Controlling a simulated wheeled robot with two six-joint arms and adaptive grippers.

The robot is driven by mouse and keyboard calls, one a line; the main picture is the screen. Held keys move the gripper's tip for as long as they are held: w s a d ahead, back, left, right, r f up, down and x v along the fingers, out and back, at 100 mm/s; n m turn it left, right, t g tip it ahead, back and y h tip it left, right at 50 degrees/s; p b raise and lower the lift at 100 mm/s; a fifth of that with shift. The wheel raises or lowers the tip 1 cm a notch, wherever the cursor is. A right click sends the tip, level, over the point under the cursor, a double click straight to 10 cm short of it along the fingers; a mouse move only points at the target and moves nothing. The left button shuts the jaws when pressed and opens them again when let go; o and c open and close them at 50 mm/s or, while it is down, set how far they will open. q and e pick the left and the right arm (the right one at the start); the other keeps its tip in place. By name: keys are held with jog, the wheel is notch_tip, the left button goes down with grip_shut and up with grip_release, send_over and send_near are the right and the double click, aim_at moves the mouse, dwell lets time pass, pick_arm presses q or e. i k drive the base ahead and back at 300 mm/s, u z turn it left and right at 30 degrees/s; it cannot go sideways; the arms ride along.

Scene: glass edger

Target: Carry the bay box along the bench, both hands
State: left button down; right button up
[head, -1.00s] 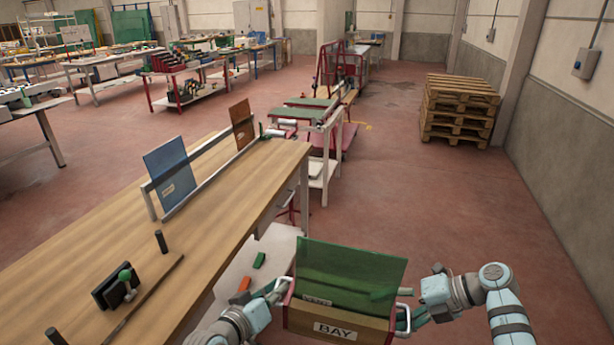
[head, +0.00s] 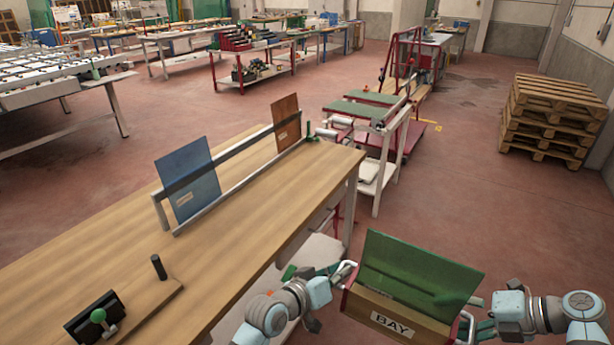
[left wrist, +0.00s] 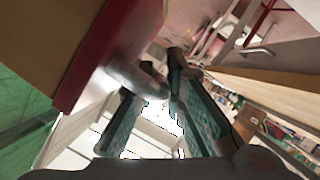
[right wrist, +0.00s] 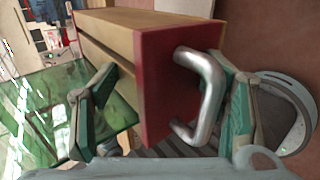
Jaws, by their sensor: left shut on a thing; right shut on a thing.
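The bay box (head: 372,318) is a tan box with red ends, a white BAY label and a green glass pane (head: 420,270) standing tilted in it. It is held up in the air beside the right side of the wooden bench (head: 240,235). My left gripper (head: 338,276) is shut on the metal handle at the box's left end; the red end and handle (left wrist: 135,75) show in the left wrist view. My right gripper (head: 478,318) is shut on the handle at the right end, seen in the right wrist view (right wrist: 212,90). The box's underside is hidden.
On the bench, a rack (head: 230,180) holds a blue pane (head: 188,180) and a brown pane (head: 286,122). A black clamp block (head: 95,318) lies nearer. Beyond the bench is a white stand (head: 380,160). Pallets (head: 550,115) stand at right, with open floor between.

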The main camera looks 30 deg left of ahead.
aim_at(299, 183)
jog(key=i, duration=3.25)
jog(key=u, duration=3)
